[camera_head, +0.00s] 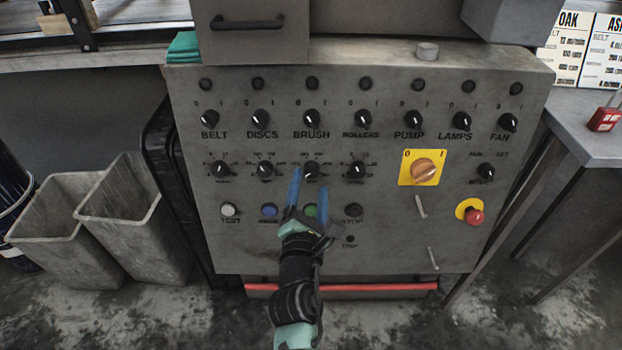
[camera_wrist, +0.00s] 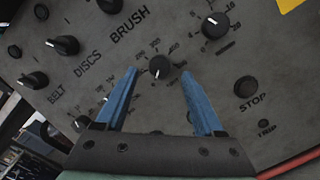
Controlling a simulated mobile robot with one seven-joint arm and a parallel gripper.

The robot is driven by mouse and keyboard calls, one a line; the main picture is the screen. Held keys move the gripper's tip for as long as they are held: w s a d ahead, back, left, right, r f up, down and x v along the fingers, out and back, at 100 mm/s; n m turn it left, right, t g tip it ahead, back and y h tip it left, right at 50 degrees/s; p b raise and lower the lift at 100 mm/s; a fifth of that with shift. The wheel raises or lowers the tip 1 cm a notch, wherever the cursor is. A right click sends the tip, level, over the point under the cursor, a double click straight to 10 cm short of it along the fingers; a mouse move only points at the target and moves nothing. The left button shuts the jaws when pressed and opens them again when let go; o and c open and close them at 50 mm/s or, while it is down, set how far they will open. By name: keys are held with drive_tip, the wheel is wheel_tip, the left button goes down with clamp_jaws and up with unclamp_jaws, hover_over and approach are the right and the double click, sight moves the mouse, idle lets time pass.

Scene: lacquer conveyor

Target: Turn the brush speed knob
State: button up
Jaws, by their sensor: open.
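The brush speed knob (camera_head: 312,169) is a small black dial with a white pointer mark, in the second row of the grey control panel, below the BRUSH label. In the wrist view the knob (camera_wrist: 160,67) sits ahead of and between the blue fingers, ringed by a printed scale. My gripper (camera_head: 307,172) is open, its two blue fingers pointing up at the panel. In the wrist view the gripper (camera_wrist: 166,72) has one finger to each side of the knob, with clear gaps. I cannot tell how far the tips are from the panel.
The brush switch (camera_head: 311,118) is above the knob. The discs dial (camera_head: 265,169) and rollers dial (camera_head: 357,169) flank it. Several push buttons lie below, partly behind my gripper. A red emergency stop (camera_head: 474,216) is at right. Grey bins (camera_head: 130,215) stand at left.

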sight(312, 170)
drive_tip(key=shift+w+d, duration=0.1)
drive_tip(key=shift+w, duration=1.3)
clamp_jaws()
